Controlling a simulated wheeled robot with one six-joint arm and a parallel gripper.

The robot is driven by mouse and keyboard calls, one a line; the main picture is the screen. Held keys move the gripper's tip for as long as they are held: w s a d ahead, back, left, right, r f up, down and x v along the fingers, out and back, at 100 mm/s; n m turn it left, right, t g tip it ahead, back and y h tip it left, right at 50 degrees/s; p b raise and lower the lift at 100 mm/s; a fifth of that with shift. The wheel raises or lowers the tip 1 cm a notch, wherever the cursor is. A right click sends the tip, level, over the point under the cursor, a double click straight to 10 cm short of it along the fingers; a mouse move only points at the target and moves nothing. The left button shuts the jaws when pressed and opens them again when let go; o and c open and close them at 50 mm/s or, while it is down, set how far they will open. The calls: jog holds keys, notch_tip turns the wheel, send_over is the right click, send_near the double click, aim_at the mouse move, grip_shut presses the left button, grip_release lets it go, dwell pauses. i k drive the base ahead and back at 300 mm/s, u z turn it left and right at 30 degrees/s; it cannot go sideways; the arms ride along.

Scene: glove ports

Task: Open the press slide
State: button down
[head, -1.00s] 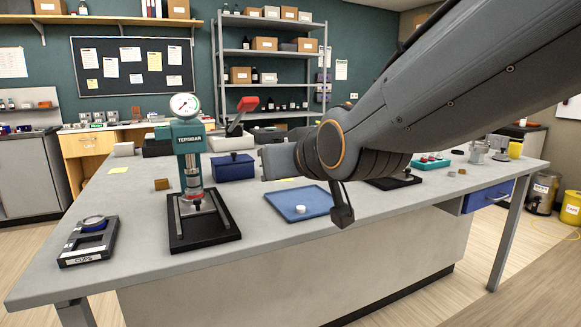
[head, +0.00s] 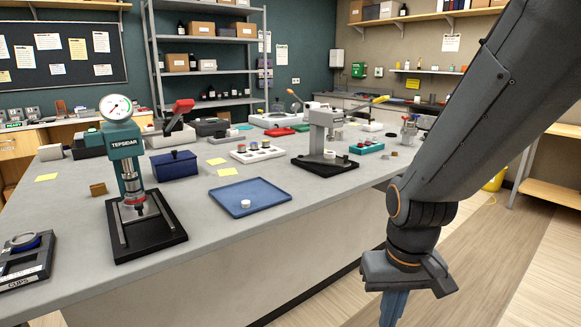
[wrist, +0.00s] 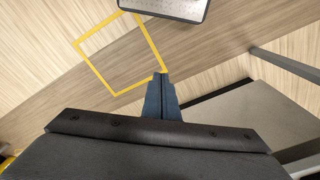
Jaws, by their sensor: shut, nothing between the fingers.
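The teal press (head: 123,165) with a round gauge on top stands on a black base (head: 150,238) at the left of the bench. A metal slide piece with a small red-marked part sits low on its base, under the ram; I cannot tell how far it is drawn out. My gripper (head: 393,312) hangs down at the lower right of the head view, beyond the bench's front edge and well away from the press. In the wrist view its blue fingers (wrist: 163,98) are together and empty, over the floor. The press is not in the wrist view.
A blue tray (head: 250,197) with a small white piece lies right of the press. A black cups holder (head: 22,262) is at the left. A grey lever press (head: 322,145) stands further right. The wrist view shows a yellow floor outline (wrist: 88,66).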

aim_at(130, 213)
jog(key=u, duration=0.6)
jog(key=i, duration=1.05)
jog(key=u, duration=1.25)
